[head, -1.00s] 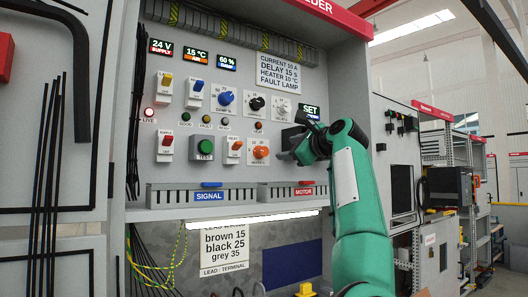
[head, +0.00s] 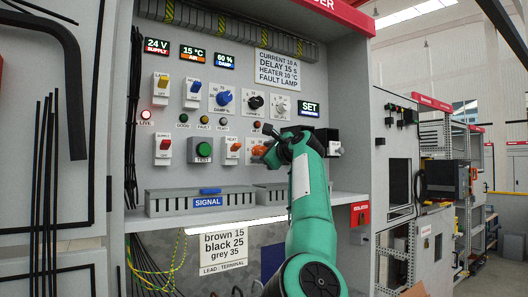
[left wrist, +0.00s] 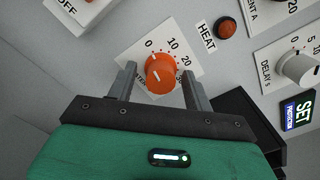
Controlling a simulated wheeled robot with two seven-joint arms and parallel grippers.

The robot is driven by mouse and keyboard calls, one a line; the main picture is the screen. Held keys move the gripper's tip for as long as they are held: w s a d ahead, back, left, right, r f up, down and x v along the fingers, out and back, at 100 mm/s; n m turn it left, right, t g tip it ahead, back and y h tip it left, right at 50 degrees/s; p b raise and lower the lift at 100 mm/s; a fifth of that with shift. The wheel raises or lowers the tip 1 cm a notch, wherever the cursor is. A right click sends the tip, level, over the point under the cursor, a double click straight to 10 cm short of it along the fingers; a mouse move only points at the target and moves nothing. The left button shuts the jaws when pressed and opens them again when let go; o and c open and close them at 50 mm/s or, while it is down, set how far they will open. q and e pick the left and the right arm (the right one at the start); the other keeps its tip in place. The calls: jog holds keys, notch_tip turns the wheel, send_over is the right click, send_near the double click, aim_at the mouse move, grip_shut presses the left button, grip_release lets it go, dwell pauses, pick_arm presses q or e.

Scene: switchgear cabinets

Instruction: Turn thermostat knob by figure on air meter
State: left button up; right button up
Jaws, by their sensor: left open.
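The air meter (head: 194,53) is a small display on the panel's upper left and reads 15 °C. The thermostat knob is orange, on a white plate with a scale of 0, 10 and 20; it shows large in the left wrist view (left wrist: 160,73). In the head view the knob (head: 258,151) is partly hidden by my left gripper (head: 270,150). In the left wrist view my left gripper (left wrist: 159,72) is open, with one finger on each side of the knob and visible gaps between. My right gripper is not in view.
A red heat switch (head: 232,147) sits left of the knob and a green test button (head: 204,149) farther left. A black knob (head: 256,102) and a grey knob (head: 281,105) are above. A dark box juts out to the right. A ledge (head: 230,218) runs below.

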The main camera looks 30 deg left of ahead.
pick_arm(q)
jog(key=shift+s+d, duration=0.1)
jog(key=c, duration=1)
